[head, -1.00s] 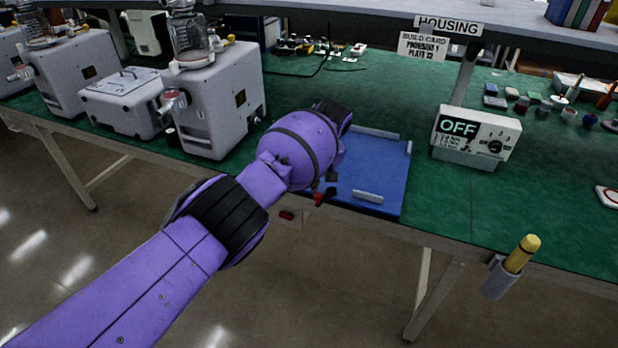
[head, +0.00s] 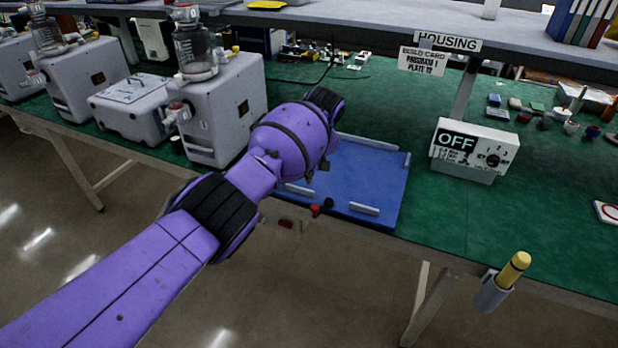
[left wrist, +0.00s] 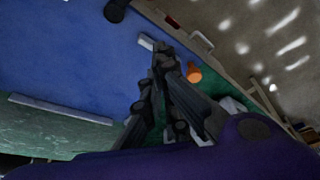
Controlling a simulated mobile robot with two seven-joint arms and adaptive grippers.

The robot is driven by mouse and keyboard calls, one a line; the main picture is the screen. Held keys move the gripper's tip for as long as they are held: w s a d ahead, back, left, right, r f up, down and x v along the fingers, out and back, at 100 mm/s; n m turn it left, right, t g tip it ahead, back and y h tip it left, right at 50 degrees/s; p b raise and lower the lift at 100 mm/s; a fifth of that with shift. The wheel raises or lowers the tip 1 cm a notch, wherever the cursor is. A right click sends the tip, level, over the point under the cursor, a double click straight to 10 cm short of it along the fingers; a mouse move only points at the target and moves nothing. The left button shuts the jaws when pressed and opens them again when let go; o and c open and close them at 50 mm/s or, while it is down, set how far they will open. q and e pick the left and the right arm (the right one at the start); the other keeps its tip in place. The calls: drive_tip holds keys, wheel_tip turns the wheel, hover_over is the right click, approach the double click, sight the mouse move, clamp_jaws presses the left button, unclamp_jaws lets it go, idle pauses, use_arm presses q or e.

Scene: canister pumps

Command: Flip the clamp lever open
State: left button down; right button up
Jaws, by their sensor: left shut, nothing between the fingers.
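A small red knob (head: 315,210) with a black round part (head: 329,203) beside it sits at the front edge of the blue plate (head: 380,185). It may be the clamp lever; I cannot be sure. In the left wrist view my left gripper (left wrist: 161,50) is shut and empty, over the plate's edge close to a short pale rail (left wrist: 146,42). An orange knob (left wrist: 194,73) is just right of the fingers in that view, apart from them. A black round part (left wrist: 117,10) is at the top. In the head view my purple arm hides most of the gripper.
Grey canister pumps (head: 212,110) stand left of the plate on the green bench. A control box (head: 475,147) reading OFF stands to the right. A yellow-topped item sits in a front-edge holder (head: 494,292). Green mat between plate and box is clear.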

use_arm(q)
drive_tip(key=v, duration=0.3)
drive_tip(key=shift+s+r+p, duration=0.25)
drive_tip(key=shift+s+p, duration=0.1)
use_arm(e)
drive_tip(key=shift+s+a, duration=0.35)
drive_tip(key=shift+s, duration=0.35)
drive_tip(key=shift+w, duration=0.1)
